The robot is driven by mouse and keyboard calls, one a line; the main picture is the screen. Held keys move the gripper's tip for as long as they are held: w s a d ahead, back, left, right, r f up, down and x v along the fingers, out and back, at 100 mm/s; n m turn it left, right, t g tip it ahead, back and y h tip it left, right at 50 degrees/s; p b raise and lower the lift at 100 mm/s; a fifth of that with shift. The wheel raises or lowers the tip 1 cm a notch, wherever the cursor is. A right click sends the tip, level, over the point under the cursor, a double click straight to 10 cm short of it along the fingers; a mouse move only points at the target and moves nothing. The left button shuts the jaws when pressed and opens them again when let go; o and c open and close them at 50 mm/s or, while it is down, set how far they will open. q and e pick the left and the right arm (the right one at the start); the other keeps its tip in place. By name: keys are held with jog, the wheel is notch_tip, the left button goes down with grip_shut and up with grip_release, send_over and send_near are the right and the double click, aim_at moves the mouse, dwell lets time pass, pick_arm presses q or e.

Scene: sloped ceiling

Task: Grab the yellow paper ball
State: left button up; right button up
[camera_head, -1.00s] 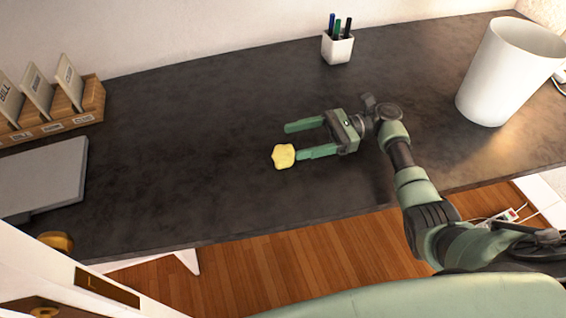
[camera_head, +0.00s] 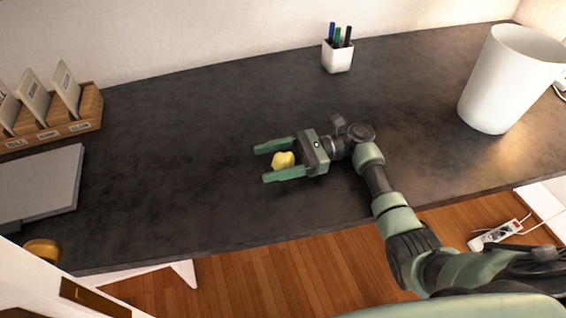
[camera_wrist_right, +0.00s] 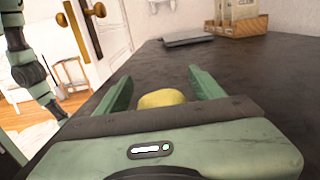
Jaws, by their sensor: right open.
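The yellow paper ball (camera_head: 284,160) lies on the dark desk (camera_head: 200,195), between the two fingers of my right gripper (camera_head: 266,163). The fingers are open on both sides of the ball and point left; a gap shows between the ball and the far finger. In the right wrist view the ball (camera_wrist_right: 163,98) sits between the open fingers (camera_wrist_right: 163,84), close to the gripper's palm, its lower part hidden by it. My left gripper is not in view.
A white pen cup (camera_head: 337,57) stands at the back and a white bin (camera_head: 508,80) at the right. A wooden file holder (camera_head: 62,128) and a grey flat object (camera_head: 45,180) are at the left. The desk around the gripper is clear.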

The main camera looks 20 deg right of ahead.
jog(key=c, duration=1.3)
jog(key=shift+c, duration=0.3)
